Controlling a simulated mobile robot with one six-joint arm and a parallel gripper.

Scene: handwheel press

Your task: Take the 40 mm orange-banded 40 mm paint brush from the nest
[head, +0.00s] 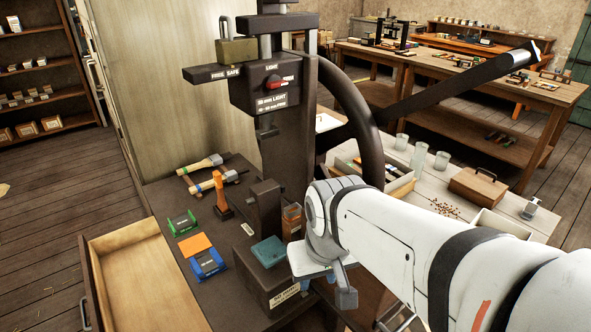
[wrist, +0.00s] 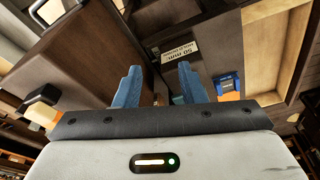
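My gripper shows in the wrist view (wrist: 158,67); its two blue fingers stand apart with a clear gap and nothing visibly held between them. The press (head: 280,95) has a dark base with a block labelled 50 mm (head: 283,290); the label also shows in the wrist view (wrist: 180,48). A teal piece (head: 268,251) shows on top of this block. I cannot identify the orange-banded brush or its nest for certain.
An open wooden drawer (head: 145,285) juts out in front. The handwheel (head: 352,115) stands behind my arm.

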